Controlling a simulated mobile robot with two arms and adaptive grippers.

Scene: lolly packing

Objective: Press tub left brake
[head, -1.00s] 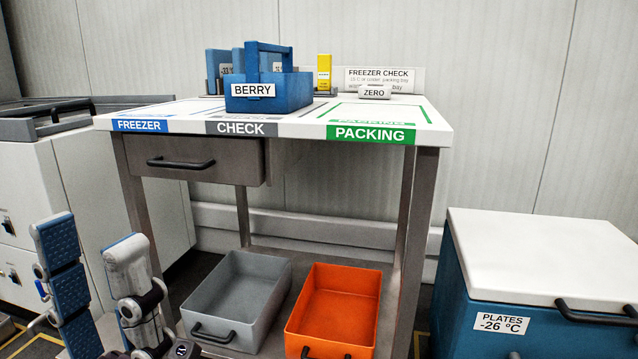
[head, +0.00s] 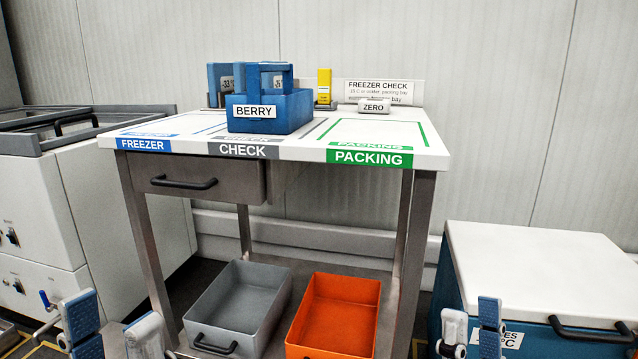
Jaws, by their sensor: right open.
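A blue tub with a white lid (head: 540,262) and a black handle stands on the floor at the right, its lower part out of view. Its label, PLATES -26 °C in the earlier frame, is partly hidden behind my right gripper (head: 471,332). That gripper is open, with its two fingers apart in front of the tub's near left corner. No brake on this tub can be made out. My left gripper (head: 113,325) is open and empty at the lower left, in front of the white cabinet. Contact between the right gripper and the tub cannot be told.
A steel table (head: 297,148) stands in the middle with a blue BERRY carrier (head: 268,108) on top. A grey bin (head: 240,300) and an orange bin (head: 335,310) lie below it. A white cabinet (head: 60,200) with a black handle stands at the left.

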